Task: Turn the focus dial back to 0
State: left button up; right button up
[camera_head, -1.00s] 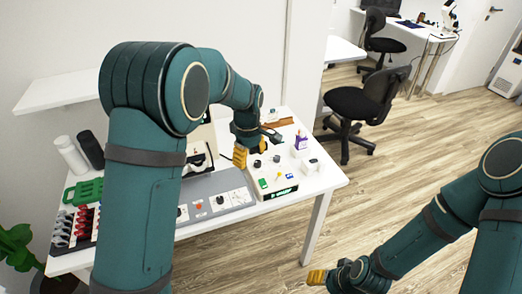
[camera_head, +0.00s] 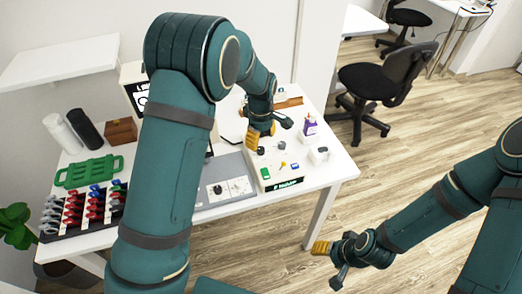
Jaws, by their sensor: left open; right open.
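A white box (camera_head: 275,174) with small controls and a green-lit front strip sits near the table's front right edge. It carries a black knob (camera_head: 261,150), a second dark knob (camera_head: 284,146) and a yellow key-like part (camera_head: 283,166). A grey panel (camera_head: 206,202) to its left bears another dark dial (camera_head: 217,189). I cannot read which is the focus dial, nor its setting. My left gripper (camera_head: 261,136) is open with yellow fingertips, over the box's back left part; I cannot tell whether it touches. My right gripper (camera_head: 327,258) is open and empty, low over the floor, right of the table.
A purple-and-white container (camera_head: 310,125) and a small white block (camera_head: 318,155) stand right of the box. A green tray (camera_head: 88,172), a rack of red and blue pieces (camera_head: 84,208), a brown box (camera_head: 120,131) and two cylinders are at left. An office chair (camera_head: 388,78) stands behind.

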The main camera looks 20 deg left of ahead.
aim_at(261, 149)
pick_arm(q)
jog(key=shift+f+b, duration=0.35)
jog(key=shift+f, duration=2.25)
jog(key=shift+c, duration=0.4)
grip_shut()
